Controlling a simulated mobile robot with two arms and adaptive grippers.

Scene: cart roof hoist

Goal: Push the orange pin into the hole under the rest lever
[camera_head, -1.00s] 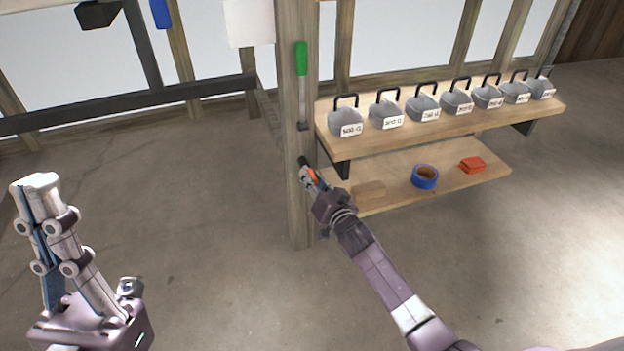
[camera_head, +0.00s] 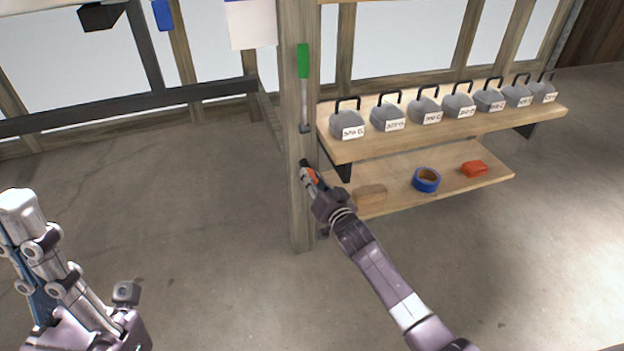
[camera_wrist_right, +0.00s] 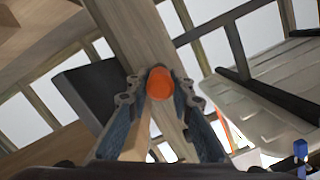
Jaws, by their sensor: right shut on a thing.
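The orange pin (camera_head: 311,176) is between the fingers of my right gripper (camera_head: 307,173), which is shut on it at the face of the wooden post (camera_head: 302,225). In the right wrist view the pin's rounded orange end (camera_wrist_right: 160,83) shows between the two fingertips (camera_wrist_right: 158,90), in front of the post (camera_wrist_right: 140,35). A lever with a green handle (camera_head: 303,61) stands upright on the post above the gripper. The hole cannot be made out; the gripper covers that area. My left gripper (camera_head: 25,215) is at the lower left, apart from everything; its opening is unclear.
Right of the post, an upper shelf (camera_head: 345,153) bears several grey weights (camera_head: 347,125). The lower shelf (camera_head: 450,190) holds a wooden block (camera_head: 370,195), a blue tape roll (camera_head: 426,180) and a red item (camera_head: 474,169). The floor left of the post is clear.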

